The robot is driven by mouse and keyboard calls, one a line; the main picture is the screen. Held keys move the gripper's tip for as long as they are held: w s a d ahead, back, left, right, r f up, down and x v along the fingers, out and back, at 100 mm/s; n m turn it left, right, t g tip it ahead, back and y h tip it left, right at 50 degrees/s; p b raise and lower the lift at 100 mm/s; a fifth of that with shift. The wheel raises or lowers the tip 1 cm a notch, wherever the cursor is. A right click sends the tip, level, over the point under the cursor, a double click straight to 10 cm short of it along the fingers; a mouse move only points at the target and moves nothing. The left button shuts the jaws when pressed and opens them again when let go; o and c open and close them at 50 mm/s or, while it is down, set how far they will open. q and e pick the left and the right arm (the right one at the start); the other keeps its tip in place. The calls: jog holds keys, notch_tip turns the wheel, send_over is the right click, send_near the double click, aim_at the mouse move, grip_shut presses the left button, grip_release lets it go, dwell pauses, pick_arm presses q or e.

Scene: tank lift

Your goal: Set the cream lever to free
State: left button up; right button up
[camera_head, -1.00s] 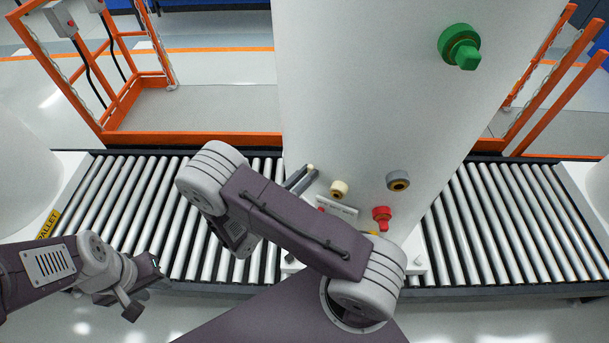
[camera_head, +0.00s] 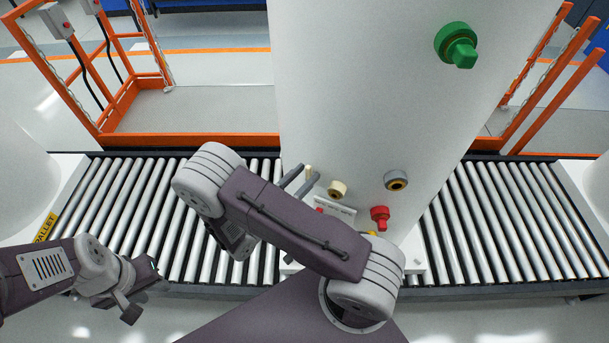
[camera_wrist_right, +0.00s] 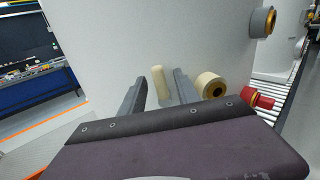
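The cream lever (camera_wrist_right: 160,82) is a short rounded stick on the white tank's front. In the right wrist view it stands between the two grey fingers of my right gripper (camera_wrist_right: 158,95), with a visible gap on each side. The right gripper is open. In the head view the lever's tip (camera_head: 309,170) shows between the right gripper's fingers (camera_head: 302,181); its lower part is hidden. My left gripper (camera_head: 145,283) is at the lower left, far from the lever, and its finger opening is unclear.
Beside the lever are a cream round fitting (camera_head: 338,189), a grey ring fitting (camera_head: 396,181) and a red valve (camera_head: 380,216). A green knob (camera_head: 457,45) sits higher on the white tank (camera_head: 370,90). A roller conveyor (camera_head: 510,215) runs beneath, with orange rails (camera_head: 200,139) behind.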

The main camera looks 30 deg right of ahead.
jog(key=b+v, duration=0.3)
jog(key=v, duration=0.6)
jog(key=shift+b, duration=0.3)
